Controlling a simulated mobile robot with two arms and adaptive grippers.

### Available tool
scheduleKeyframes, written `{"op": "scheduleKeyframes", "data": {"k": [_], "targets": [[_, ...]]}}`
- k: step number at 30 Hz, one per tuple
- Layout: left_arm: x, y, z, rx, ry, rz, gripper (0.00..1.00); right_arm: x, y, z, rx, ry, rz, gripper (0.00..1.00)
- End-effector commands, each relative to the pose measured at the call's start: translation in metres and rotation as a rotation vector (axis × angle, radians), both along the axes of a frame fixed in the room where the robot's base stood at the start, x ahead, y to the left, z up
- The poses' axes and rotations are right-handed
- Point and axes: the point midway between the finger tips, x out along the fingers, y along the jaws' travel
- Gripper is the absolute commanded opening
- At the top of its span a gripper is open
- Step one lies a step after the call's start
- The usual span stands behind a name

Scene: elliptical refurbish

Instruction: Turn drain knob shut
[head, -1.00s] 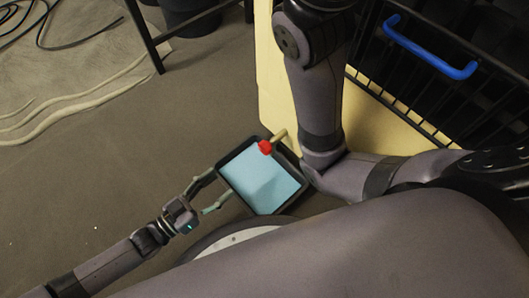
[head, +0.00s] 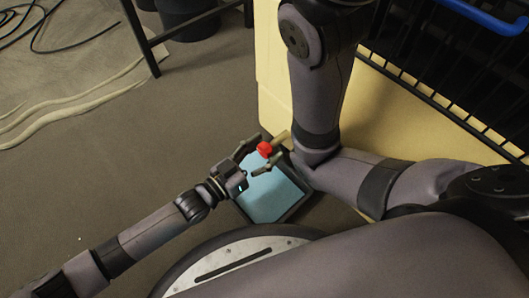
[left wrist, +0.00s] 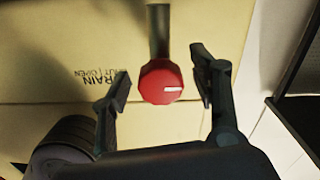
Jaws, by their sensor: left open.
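The red drain knob (left wrist: 160,82) sits on the end of a pipe (left wrist: 159,30) that comes out of the cream panel. A white mark on the knob's face lies roughly level in the left wrist view. My left gripper (left wrist: 163,85) is open, with one finger on each side of the knob and gaps showing on both sides. In the head view the knob (head: 264,149) shows between the fingertips of my left gripper (head: 264,156). My right gripper does not show.
Upside-down lettering (left wrist: 103,80) on the panel reads like "DRAIN SHUT OPEN". A dark tray (head: 270,195) with light blue content lies below the knob. A black rack with a blue handle (head: 485,15) stands at the upper right.

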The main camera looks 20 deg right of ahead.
Motion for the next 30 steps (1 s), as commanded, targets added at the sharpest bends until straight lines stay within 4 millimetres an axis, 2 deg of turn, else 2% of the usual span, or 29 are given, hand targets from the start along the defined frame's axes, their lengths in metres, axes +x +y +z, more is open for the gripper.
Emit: {"op": "scheduleKeyframes", "data": {"k": [9,30], "targets": [[0.0013,-0.0026,0.0006,0.0,0.0,0.001,0.56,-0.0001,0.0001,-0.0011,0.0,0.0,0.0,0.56],[0.001,-0.0023,0.0003,0.0,0.001,0.0,0.09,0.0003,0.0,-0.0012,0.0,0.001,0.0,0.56]]}}
